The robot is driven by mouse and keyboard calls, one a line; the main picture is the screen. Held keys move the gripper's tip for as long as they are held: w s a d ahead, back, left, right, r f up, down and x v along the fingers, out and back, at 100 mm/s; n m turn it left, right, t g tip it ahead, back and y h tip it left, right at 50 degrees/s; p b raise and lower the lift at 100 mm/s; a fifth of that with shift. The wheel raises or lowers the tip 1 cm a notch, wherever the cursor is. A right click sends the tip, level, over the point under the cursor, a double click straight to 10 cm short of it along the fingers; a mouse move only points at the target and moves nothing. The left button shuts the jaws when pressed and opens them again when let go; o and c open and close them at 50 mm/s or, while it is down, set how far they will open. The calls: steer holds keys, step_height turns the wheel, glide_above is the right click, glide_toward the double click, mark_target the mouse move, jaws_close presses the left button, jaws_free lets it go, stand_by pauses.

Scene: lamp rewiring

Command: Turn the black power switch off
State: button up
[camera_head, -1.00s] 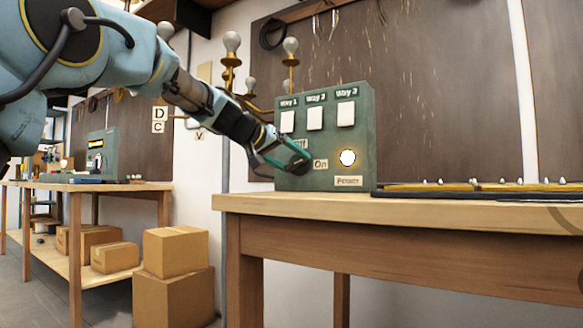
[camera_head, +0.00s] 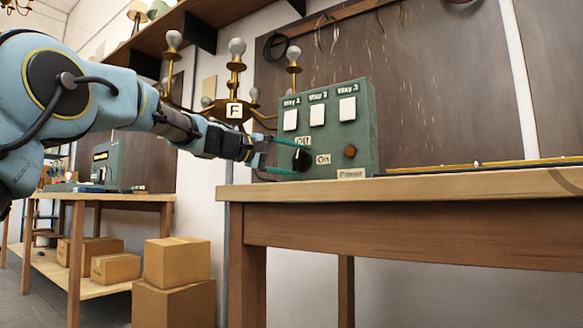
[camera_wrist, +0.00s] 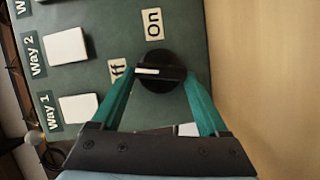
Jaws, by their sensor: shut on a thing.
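The black power switch (camera_head: 301,160) is a round knob on the front of a green control box (camera_head: 367,125). In the wrist view the knob (camera_wrist: 158,84) has its white mark pointing toward the partly hidden "Off" label (camera_wrist: 118,71), away from the "On" label (camera_wrist: 153,24). My gripper (camera_head: 290,157) reaches in from the left, its green fingers on either side of the knob's grip and shut on it. The round power lamp (camera_head: 349,151) above the "Power" label is dark brown and unlit.
The box stands at the left end of a wooden table (camera_head: 400,187). Three white way switches (camera_head: 318,114) sit above the knob. A brass lamp with several bulbs (camera_head: 236,65) is behind my arm. Cardboard boxes (camera_head: 176,264) are stacked on the floor.

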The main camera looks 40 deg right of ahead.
steer(key=shift+w+f+n+g+h+b, duration=0.15)
steer(key=shift+n+h+b, duration=0.1)
steer(key=shift+n+b, duration=0.25)
steer(key=shift+s+f+n+g+h+b, duration=0.15)
steer(key=shift+n+h+b, duration=0.15)
steer(key=shift+n, duration=0.3)
steer(key=shift+r, duration=0.1)
steer(key=o, duration=1.2)
steer(key=shift+o, duration=0.2)
steer(key=shift+a, duration=0.1)
steer(key=a, duration=0.3)
steer(key=w+a, duration=0.1)
steer(key=a, duration=0.6)
steer(key=shift+w, duration=0.25)
steer(key=shift+a, duration=0.25)
